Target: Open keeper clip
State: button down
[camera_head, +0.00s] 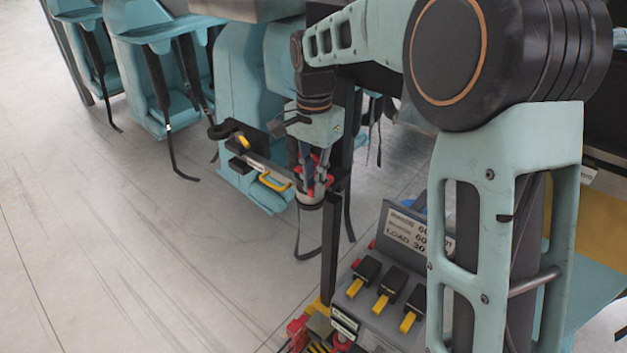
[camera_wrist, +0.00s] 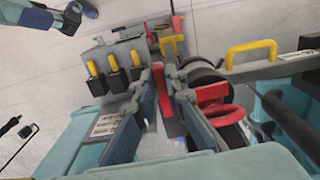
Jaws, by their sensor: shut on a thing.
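My gripper (camera_head: 313,188) points down beside the teal train seat in the head view. In the wrist view its two fingers (camera_wrist: 166,78) stand close together on a narrow red tab (camera_wrist: 168,112), which may be the keeper clip. A red loop-shaped part (camera_wrist: 214,104) sits right of the fingers, beside a dark round part (camera_wrist: 203,78). Small red parts (camera_head: 328,179) also show around the fingers in the head view. The fingers hide much of the tab, and I cannot tell how far the clip is open.
A yellow handle (camera_head: 274,181) on a metal bar is left of my gripper; it shows in the wrist view (camera_wrist: 251,54). A grey stand (camera_head: 385,297) with yellow-tipped black clamps and a load sign (camera_head: 408,229) is close by. Teal seats (camera_head: 160,60) line the back. Left floor is clear.

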jog(key=shift+s+d+n+p, duration=0.2)
jog(key=shift+d+n, duration=0.45)
jog(key=shift+n, duration=1)
jog(key=shift+w+d+n+p, duration=0.1)
jog(key=shift+d+n+p, duration=0.45)
jog(key=shift+n, duration=1.15)
jog(key=shift+s+d+n+p, duration=0.15)
jog(key=shift+d+n, duration=0.65)
jog(key=shift+n, duration=0.85)
jog(key=c, duration=2)
grip_release()
jog(key=shift+o, duration=0.2)
notch_tip(320, 180, up, 12)
